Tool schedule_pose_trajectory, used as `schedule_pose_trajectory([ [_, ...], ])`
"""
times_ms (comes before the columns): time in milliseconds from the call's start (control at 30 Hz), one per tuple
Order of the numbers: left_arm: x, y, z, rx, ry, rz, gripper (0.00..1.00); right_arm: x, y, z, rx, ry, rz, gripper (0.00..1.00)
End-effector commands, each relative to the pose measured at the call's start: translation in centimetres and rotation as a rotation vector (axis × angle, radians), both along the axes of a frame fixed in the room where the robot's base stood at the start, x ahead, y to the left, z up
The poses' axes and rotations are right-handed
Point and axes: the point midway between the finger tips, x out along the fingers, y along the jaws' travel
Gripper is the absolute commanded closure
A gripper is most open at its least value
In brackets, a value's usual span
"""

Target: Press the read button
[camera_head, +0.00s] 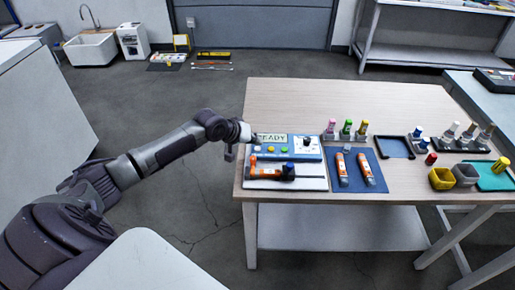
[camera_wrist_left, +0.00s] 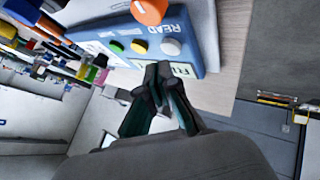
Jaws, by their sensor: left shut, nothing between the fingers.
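The blue reader box (camera_head: 313,154) lies at the left end of the table. Its display (camera_head: 270,139) reads "READY". In the left wrist view the box (camera_wrist_left: 205,30) has a white button (camera_wrist_left: 171,47) beside the word READ, then a yellow button (camera_wrist_left: 139,46) and a green button (camera_wrist_left: 116,46). My left gripper (camera_head: 250,136) is at the box's left rear corner, by the display. In the left wrist view its closed fingertips (camera_wrist_left: 155,80) overlap the display edge, apart from the white button in the picture. Contact with the box cannot be told. My right gripper is out of view.
Coloured bottles, a dark tray (camera_head: 396,147) and small bins (camera_head: 441,178) fill the table further right.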

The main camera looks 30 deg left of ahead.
Motion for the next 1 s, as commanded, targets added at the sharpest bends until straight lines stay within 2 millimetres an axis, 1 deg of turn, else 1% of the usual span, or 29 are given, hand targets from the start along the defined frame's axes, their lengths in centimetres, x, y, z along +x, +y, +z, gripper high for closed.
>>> schedule_pose_trajectory([
  [267, 0.0, 0.01, -0.03, 0.0, 0.0, 0.0, 1.0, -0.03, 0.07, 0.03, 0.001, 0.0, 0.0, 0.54],
  [567, -0.02, 0.04, -0.82, 0.001, 0.001, 0.001, 1.0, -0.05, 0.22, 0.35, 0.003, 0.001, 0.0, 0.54],
  [1000, -0.01, 0.0, -0.94, 0.0, 0.0, 0.0, 1.0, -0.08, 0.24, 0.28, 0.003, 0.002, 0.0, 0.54],
])
